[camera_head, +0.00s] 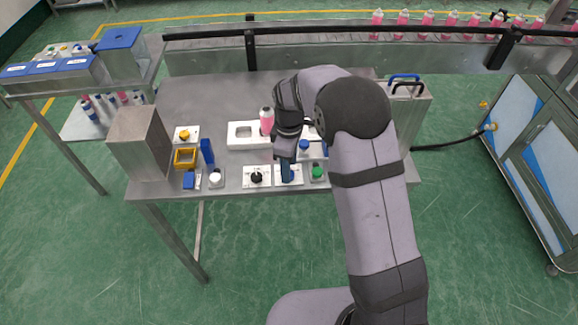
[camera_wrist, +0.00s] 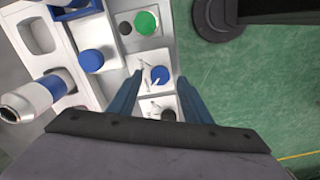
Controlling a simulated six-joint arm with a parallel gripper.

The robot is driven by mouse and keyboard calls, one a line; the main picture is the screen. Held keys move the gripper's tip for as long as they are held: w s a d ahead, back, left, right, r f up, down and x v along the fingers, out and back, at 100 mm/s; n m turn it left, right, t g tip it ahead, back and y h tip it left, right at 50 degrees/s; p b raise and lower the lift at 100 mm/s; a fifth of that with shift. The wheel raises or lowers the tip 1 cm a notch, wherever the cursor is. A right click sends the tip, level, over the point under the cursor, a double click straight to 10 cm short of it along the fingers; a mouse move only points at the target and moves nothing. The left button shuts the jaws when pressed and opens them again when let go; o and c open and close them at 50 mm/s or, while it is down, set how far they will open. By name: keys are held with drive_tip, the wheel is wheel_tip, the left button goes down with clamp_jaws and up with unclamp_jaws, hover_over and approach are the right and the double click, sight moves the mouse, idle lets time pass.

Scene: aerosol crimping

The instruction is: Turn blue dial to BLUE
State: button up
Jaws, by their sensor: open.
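The blue dial (camera_wrist: 160,75) sits on a small white plate at the front edge of the steel table. In the head view my gripper (camera_head: 287,174) covers most of it. In the wrist view the two blue fingers of my gripper (camera_wrist: 160,79) are apart, one on each side of the blue dial, with nothing visibly held. I cannot tell whether the fingers touch it. Printed marks show on the plate, but are too small to read.
A green knob (camera_head: 317,172) and a black knob (camera_head: 257,177) flank the blue dial closely. Behind stand a white fixture (camera_head: 243,142) with a pink bottle (camera_head: 266,122) and a blue-topped part (camera_head: 304,145). A steel box (camera_head: 140,145) stands at the left; a conveyor runs behind.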

drive_tip(key=shift+f, duration=0.9)
drive_tip(key=c, duration=1.1)
